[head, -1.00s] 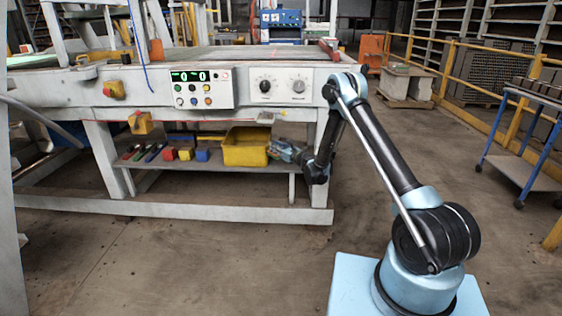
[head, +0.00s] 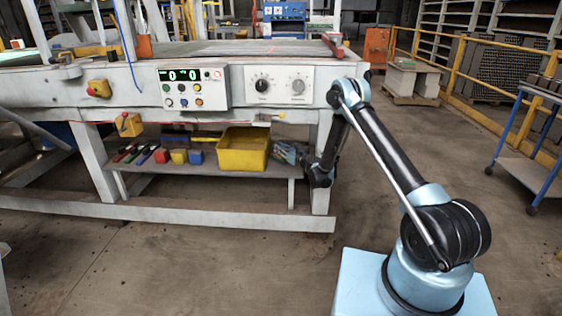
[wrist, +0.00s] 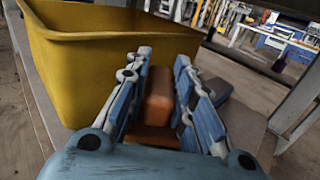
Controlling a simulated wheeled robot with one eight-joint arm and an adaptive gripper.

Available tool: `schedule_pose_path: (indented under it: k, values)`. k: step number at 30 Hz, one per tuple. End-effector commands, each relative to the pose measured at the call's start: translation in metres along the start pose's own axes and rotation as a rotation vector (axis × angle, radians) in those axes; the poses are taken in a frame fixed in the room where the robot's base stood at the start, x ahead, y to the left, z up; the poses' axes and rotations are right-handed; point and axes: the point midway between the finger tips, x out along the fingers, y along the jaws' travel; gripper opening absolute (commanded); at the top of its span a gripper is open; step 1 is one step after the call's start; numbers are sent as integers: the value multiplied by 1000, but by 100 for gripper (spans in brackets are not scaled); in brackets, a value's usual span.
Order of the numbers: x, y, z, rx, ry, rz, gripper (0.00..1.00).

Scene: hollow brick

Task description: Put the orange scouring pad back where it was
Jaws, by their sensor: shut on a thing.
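The orange scouring pad (wrist: 158,98) is a small block between the two fingers of my gripper (wrist: 158,75) in the wrist view. The gripper is shut on it. In the head view my gripper (head: 286,153) is at the right end of the low shelf (head: 220,181), just right of the yellow bin (head: 243,160). The bin (wrist: 75,70) is close on the left of the fingers in the wrist view. The pad cannot be made out in the head view. I cannot tell whether its underside touches the shelf.
A dark blue-grey block (wrist: 214,90) lies just right of the fingers. The machine frame (head: 290,115) overhangs the shelf; a leg (head: 322,195) stands at right.

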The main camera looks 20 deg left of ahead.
Motion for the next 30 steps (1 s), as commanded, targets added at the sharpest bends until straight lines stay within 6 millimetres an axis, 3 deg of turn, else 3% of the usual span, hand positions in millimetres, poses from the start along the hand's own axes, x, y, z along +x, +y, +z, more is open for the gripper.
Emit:
schedule_pose_path:
  k: [10, 18, 29, 30]
  values:
    - [0, 0, -22, 0, 0, 1, 0]
    - [0, 0, -52, 0, 0, 0, 0]
    - [0, 0, -56, 0, 0, 0, 0]
    - [0, 0, -56, 0, 0, 0, 27]
